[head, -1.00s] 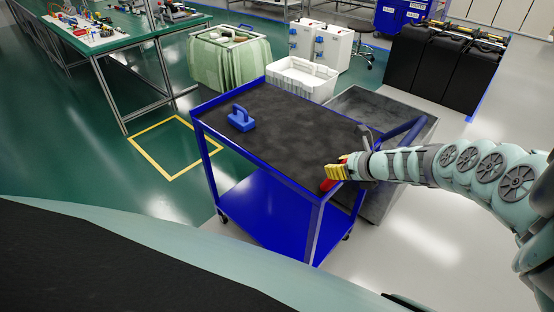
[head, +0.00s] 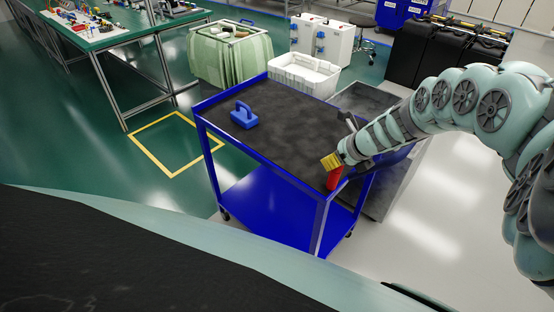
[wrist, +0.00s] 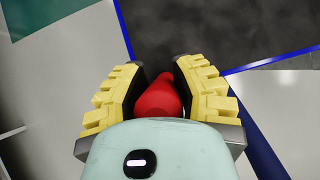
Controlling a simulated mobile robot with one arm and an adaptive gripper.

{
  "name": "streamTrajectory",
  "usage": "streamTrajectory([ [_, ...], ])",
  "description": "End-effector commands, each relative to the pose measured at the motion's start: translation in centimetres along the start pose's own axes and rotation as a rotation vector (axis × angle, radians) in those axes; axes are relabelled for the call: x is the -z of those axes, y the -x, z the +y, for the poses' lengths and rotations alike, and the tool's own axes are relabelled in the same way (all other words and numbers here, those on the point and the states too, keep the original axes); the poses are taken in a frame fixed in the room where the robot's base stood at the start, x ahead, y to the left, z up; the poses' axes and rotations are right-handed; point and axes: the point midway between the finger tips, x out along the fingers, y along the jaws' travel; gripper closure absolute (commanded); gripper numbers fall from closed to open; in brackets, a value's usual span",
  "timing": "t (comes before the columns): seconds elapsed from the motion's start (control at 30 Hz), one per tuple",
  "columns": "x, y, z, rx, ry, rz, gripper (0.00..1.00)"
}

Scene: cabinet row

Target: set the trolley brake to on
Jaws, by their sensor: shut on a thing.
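The blue trolley (head: 262,152) has a dark top and a lower blue shelf. A red brake lever (head: 334,179) is at its near right corner, and now it stands up with its end pointing upward. My gripper (head: 332,161), with yellow ridged fingers, is at the top of the lever. In the wrist view the red lever (wrist: 158,98) lies between the two yellow fingers, which are closed on it. The lower part of the lever is hidden in the wrist view by my own wrist. No brake marking is legible.
A blue handled object (head: 243,115) sits on the trolley top. A white crate (head: 303,74) and a grey bin (head: 372,105) stand behind and beside the trolley. A yellow floor outline (head: 172,173) lies left. Open floor is at the right front.

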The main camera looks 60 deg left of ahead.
Motion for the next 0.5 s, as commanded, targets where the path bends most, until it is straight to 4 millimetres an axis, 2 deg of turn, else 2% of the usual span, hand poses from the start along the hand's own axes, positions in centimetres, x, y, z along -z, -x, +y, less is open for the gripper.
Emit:
streamTrajectory([
  [0.17,-0.02,-0.12,0.13,-0.001,0.003,0.000,1.00],
  [0.2,-0.01,-0.12,0.14,-0.001,0.003,0.000,0.69],
  [0.5,-0.01,-0.07,0.10,-0.002,0.002,0.000,0.38],
])
